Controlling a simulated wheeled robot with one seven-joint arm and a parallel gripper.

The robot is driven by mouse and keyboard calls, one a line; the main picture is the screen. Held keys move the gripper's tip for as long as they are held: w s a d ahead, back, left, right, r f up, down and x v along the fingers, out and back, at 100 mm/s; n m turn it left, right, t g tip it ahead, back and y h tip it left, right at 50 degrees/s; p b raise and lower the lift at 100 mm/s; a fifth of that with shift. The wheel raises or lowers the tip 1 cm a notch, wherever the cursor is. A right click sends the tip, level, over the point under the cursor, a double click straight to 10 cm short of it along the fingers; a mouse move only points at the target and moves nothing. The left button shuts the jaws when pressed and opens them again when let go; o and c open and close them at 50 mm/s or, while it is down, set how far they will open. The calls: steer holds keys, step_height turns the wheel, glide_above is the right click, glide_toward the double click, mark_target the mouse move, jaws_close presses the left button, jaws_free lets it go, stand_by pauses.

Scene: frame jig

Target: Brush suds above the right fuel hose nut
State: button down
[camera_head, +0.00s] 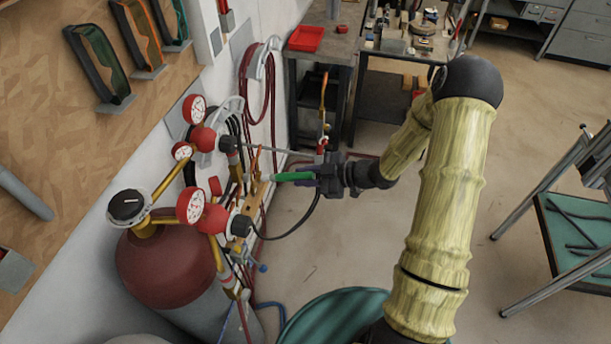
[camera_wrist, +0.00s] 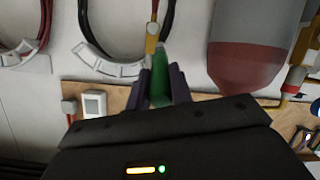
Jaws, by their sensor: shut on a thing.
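My gripper (camera_head: 318,177) is shut on the green handle of a brush (camera_head: 293,176), which points left toward the regulators. In the wrist view the green handle (camera_wrist: 160,78) sits between my two purple fingers (camera_wrist: 161,88), with a brass-coloured part beyond it. The brush tip is hard to make out against the brass fittings. Two red regulators with white gauges (camera_head: 190,206) stand left of the brush. A brass fitting (camera_head: 234,288) hangs below the nearer one. I cannot tell which fitting is the right fuel hose nut. No suds can be made out.
A maroon-topped cylinder (camera_head: 165,265) stands at lower left by the wall. Red hoses (camera_head: 257,100) hang on the wall behind. A workbench with a red tray (camera_head: 306,38) is at the back. Open floor (camera_head: 360,240) lies right of the regulators.

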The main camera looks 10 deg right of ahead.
mark_target(284, 174)
steer(key=shift+w+a+b, duration=0.2)
steer(key=shift+w+a, duration=0.15)
steer(key=shift+a, duration=0.6)
steer(key=shift+w+a+b, duration=0.15)
steer(key=shift+w+a, duration=0.2)
steer(key=shift+a, duration=0.55)
steer(key=shift+w+a+b, duration=0.2)
steer(key=shift+w+a, duration=0.15)
steer(key=shift+a, duration=0.6)
steer(key=shift+s, duration=0.2)
steer(key=shift+w, duration=0.1)
steer(key=shift+w+a, duration=0.25)
steer(key=shift+a, duration=0.45)
steer(key=shift+w+d+p, duration=0.2)
steer(key=shift+w+d, duration=0.05)
steer(key=shift+w, duration=0.4)
steer(key=shift+w+d+p, duration=0.15)
steer(key=shift+w+d, duration=0.15)
steer(key=shift+w, duration=0.3)
steer(key=shift+w+d+p, duration=0.2)
steer(key=shift+w+d, duration=0.05)
steer(key=shift+w, duration=0.4)
